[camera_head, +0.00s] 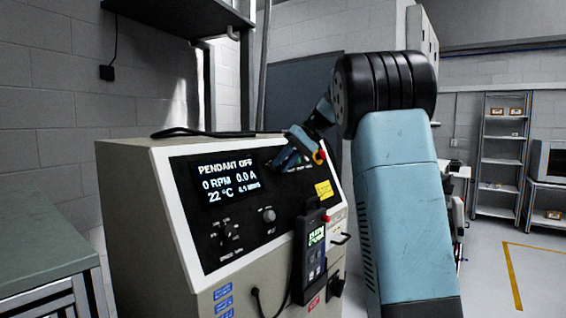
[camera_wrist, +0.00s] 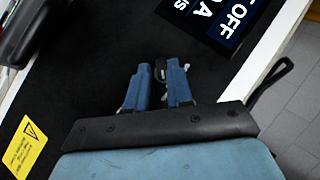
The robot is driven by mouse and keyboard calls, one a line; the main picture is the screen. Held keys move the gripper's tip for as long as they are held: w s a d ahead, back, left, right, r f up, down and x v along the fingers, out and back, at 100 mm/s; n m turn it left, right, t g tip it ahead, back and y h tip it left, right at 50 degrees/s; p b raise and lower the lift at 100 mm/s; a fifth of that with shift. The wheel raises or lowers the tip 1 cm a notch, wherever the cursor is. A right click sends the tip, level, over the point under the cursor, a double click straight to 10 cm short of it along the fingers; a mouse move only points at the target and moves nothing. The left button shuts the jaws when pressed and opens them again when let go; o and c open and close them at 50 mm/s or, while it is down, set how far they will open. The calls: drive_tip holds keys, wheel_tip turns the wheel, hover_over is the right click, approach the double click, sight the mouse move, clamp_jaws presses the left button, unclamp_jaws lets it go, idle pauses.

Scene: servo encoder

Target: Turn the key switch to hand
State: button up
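The control cabinet's sloped black panel (camera_head: 205,218) carries a lit display (camera_head: 225,180) reading "PENDANT OFF". My gripper (camera_head: 298,148) is at the panel's upper part, right of the display. In the wrist view my gripper's two blue fingers (camera_wrist: 159,80) are a little apart. A small dark piece (camera_wrist: 160,72), which looks like the key switch, sits between their tips. I cannot tell whether the fingers touch it or which way it is turned. In the head view my gripper hides the switch.
A round knob (camera_head: 268,215) and a yellow label (camera_head: 324,189) are lower on the panel. A handheld pendant (camera_head: 312,250) hangs on the front, with a red button (camera_head: 326,218) near it. A green-topped bench (camera_head: 40,238) stands at left. Floor at right is clear.

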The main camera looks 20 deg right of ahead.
drive_tip(key=shift+o, duration=1.3)
drive_tip(key=shift+w+a, duration=0.1)
drive_tip(key=shift+a, duration=0.1)
drive_tip(key=shift+d+r, duration=0.1)
drive_tip(key=shift+d, duration=0.05)
drive_tip(key=v, duration=1.3)
drive_tip(key=shift+d+r, duration=0.2)
